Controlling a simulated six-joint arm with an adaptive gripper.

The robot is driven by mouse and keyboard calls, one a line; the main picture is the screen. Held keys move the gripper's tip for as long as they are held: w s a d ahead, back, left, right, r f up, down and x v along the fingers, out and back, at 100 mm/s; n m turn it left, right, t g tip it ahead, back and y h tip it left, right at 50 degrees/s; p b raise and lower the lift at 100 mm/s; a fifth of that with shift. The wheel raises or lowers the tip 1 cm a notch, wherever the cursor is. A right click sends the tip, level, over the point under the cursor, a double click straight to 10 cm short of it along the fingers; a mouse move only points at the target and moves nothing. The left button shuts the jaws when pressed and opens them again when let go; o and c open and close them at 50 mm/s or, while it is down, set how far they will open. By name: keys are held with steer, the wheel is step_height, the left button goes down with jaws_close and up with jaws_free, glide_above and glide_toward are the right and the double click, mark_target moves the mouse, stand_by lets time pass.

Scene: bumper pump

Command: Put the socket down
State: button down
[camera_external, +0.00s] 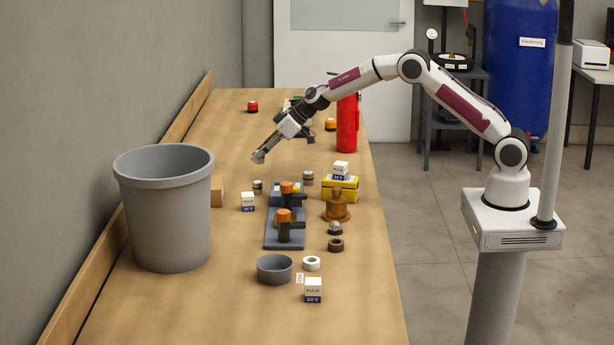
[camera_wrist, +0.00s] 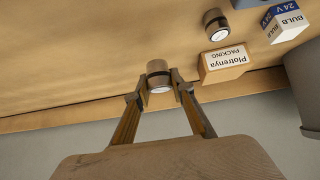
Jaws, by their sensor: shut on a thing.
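The socket (camera_wrist: 157,70), a small brown-grey cylinder with a pale end face, sits between the fingertips of my gripper (camera_wrist: 161,87) in the wrist view. The fingers are shut on it from both sides. In the external view my gripper (camera_external: 259,156) reaches out over the far left part of the table (camera_external: 200,125), beyond the grey bin. The socket is small and hard to make out there, and I cannot tell whether it touches the table. A similar cylinder (camera_wrist: 216,25) stands apart from it in the wrist view.
A cardboard packing box (camera_wrist: 224,63), a bulb box (camera_wrist: 288,20) and a tall grey bin (camera_external: 164,210) are nearby. A red button (camera_external: 252,106) is farther back.

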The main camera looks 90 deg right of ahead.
steer(key=shift+f, duration=1.25)
steer(key=shift+f, duration=1.85)
steer(key=shift+f, duration=0.15)
steer(key=c, duration=1.7)
jaws_free()
steer(key=shift+r, duration=0.2)
steer(key=shift+s+r, duration=0.35)
steer(key=shift+v, duration=5.45)
